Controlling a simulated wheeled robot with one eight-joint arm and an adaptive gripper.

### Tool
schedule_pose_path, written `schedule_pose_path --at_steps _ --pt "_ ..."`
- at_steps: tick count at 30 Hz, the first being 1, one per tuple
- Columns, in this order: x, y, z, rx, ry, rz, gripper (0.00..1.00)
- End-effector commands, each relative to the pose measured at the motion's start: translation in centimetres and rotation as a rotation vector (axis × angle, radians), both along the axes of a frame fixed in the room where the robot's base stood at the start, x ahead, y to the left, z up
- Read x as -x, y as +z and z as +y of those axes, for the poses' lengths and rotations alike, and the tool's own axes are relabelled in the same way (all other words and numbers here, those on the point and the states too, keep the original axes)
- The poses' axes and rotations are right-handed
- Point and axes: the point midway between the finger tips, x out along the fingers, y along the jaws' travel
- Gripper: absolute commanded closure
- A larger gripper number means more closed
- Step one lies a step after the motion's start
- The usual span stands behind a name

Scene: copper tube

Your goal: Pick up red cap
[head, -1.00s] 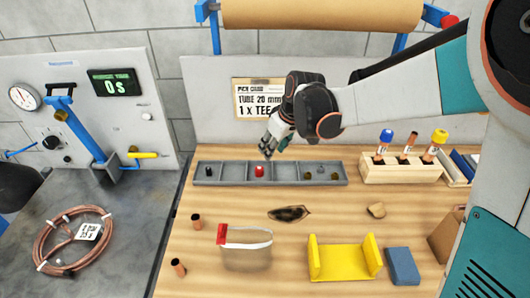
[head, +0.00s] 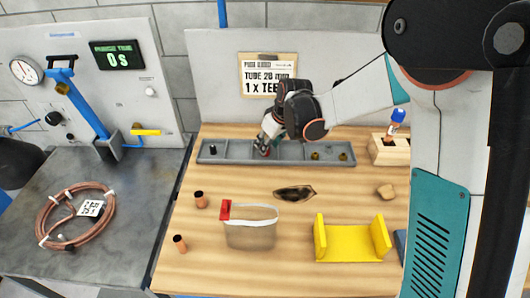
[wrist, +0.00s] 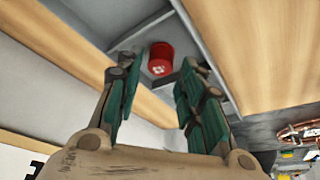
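The red cap (wrist: 160,60) stands in a compartment of the grey divided tray (head: 236,153). In the wrist view it shows between and just beyond the tips of my gripper (wrist: 155,80), whose two teal-padded fingers are spread apart. In the head view my gripper (head: 266,146) points down over the tray, and its fingers hide most of the cap. A gap appears between the cap and each finger in the wrist view; I cannot tell whether either touches it.
A black cap (head: 213,150) stands in the tray's left compartment, and brass fittings (head: 315,156) lie to the right. Low dividers and walls bound the cap's compartment. A clear bag with red corner (head: 250,230) and a yellow cradle (head: 352,243) lie nearer on the wooden bench.

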Motion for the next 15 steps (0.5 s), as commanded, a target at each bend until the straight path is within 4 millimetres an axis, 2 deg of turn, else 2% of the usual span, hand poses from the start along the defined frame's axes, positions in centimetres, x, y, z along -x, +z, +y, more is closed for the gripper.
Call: schedule_pose_path --at_steps 1,4,11,12,15 --pt "-0.3 -1.1 0.3 0.0 0.001 0.0 0.65" --pt "-0.6 -2.1 0.6 0.0 0.0 0.0 0.65" --pt "-0.7 -2.3 0.7 0.0 0.0 0.0 0.65" --pt "-0.7 -2.3 0.7 0.0 0.0 0.0 0.67" --pt "-0.7 -2.3 0.7 0.0 0.0 0.0 0.82"
